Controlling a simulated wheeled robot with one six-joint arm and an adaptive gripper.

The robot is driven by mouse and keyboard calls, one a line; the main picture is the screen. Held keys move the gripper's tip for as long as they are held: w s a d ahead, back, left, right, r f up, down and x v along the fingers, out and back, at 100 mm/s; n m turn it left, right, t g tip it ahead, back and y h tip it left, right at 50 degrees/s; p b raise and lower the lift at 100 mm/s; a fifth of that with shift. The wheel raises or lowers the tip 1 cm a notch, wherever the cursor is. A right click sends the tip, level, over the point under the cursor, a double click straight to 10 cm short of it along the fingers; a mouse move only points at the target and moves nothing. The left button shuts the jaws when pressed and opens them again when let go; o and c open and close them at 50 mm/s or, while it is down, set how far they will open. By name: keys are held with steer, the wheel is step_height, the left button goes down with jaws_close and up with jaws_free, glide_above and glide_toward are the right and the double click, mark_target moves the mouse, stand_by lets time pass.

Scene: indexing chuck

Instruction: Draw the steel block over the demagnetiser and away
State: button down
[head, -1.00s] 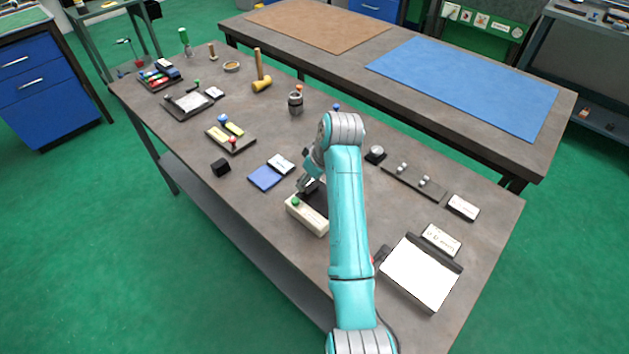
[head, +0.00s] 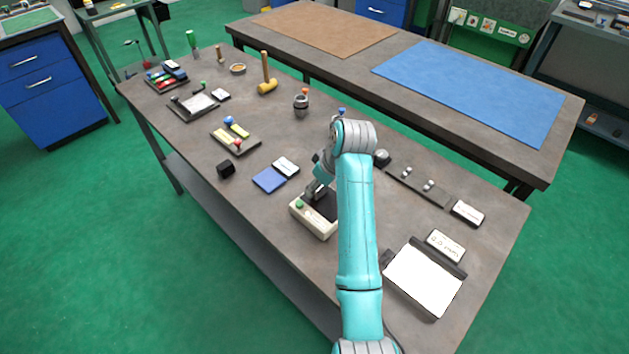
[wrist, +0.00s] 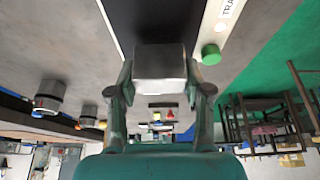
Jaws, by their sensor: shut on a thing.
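The demagnetiser (head: 312,220) is a cream box with a black top plate (head: 324,206) and a green button (head: 299,204). It stands near the front edge of the bench. In the wrist view its black plate (wrist: 165,18) and green button (wrist: 211,54) show at the top. My gripper (head: 314,190) is at the plate's far left side in the head view. In the wrist view my gripper (wrist: 160,80) is shut on the grey steel block (wrist: 160,58), which lies against or just over the plate's edge. I cannot tell whether they touch.
A blue pad (head: 269,180) with a white card (head: 286,167) and a black cube (head: 226,170) lie to the left. A white sheet on a dark board (head: 424,279) lies to the right. A dark rail with metal pieces (head: 418,186) lies behind my arm.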

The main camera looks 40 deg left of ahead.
steer(key=shift+s+d, duration=0.15)
steer(key=shift+d, duration=1.75)
steer(key=shift+s+d, duration=0.15)
steer(key=shift+d, duration=1.75)
steer(key=shift+a, duration=0.15)
steer(key=shift+w+a, duration=0.2)
steer(key=shift+a, duration=2.25)
steer(key=shift+w+a, duration=0.2)
steer(key=shift+a, duration=2.25)
steer(key=shift+d, duration=0.15)
steer(key=shift+s+d, duration=0.2)
steer(key=shift+d, duration=2.25)
steer(key=shift+s+d, duration=0.2)
steer(key=shift+d, duration=2.25)
steer(key=shift+a+r, duration=0.1)
steer(key=shift+a, duration=0.05)
